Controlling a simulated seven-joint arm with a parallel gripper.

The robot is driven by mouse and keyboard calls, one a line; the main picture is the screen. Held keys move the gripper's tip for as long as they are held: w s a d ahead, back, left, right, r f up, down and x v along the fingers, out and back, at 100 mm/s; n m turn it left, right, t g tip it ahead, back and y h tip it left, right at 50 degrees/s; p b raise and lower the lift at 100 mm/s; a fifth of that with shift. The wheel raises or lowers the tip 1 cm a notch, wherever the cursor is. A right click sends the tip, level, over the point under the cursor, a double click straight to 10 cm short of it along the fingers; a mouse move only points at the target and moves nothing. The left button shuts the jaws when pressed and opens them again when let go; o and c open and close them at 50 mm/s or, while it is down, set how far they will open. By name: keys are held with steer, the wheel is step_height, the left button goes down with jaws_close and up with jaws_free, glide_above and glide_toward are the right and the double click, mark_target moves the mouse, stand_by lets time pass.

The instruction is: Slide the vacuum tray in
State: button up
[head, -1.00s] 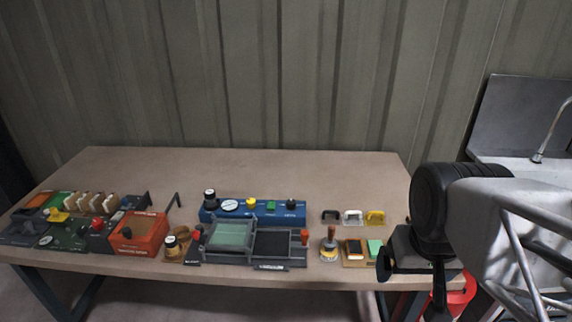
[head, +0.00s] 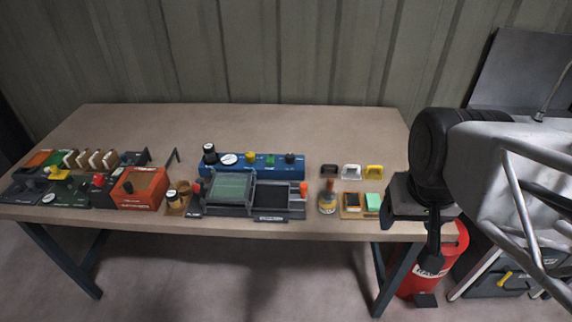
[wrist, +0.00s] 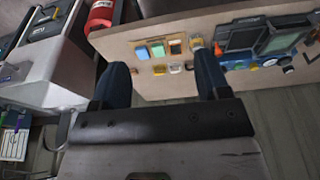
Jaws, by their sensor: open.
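On the front middle of the table, a dark unit holds a flat black tray-like bed (head: 272,198) at its right, with an orange-red knob (head: 303,188) at its right end. I take this to be the vacuum tray; its label is too small to read. Left of it is a raised grey frame with a green screen (head: 231,187). The unit also shows at the upper right of the wrist view (wrist: 243,37). My gripper (wrist: 160,62) is open and empty, its two fingers apart. In the head view my gripper (head: 432,240) hangs at the table's right end, well right of the unit.
A blue panel with knobs (head: 262,167) stands behind the unit. Small handles (head: 351,171), a stamp (head: 328,198) and colored pads (head: 372,202) lie between it and my gripper. An orange box (head: 139,189) is left. The table's back is clear. A red extinguisher (head: 432,263) stands below right.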

steer(key=shift+w+a, duration=0.1)
steer(key=shift+w, duration=0.45)
steer(key=c, duration=0.5)
steer(key=w, duration=0.1)
steer(key=w+m, duration=0.1)
steer(key=w, duration=0.1)
steer(key=w+a+m, duration=0.1)
steer(key=w, duration=0.1)
steer(key=shift+w+r+g+y, duration=0.2)
steer(key=shift+g+y, duration=0.1)
steer(key=shift+g, duration=0.1)
jaws_close()
steer(key=w+a+f+m+g+y, duration=0.1)
steer(key=w+f+m, duration=0.2)
steer(key=w, duration=0.6)
steer(key=w+a+f+m+g+y, duration=0.1)
steer(key=w+f+m, duration=0.3)
steer(key=w, duration=0.5)
steer(key=w+a+f+m+g+y, duration=0.1)
steer(key=w+a+f+m, duration=0.2)
steer(key=w, duration=0.7)
steer(key=shift+f+g, duration=0.4)
steer(key=shift+f, duration=0.4)
steer(key=shift+a, duration=0.1)
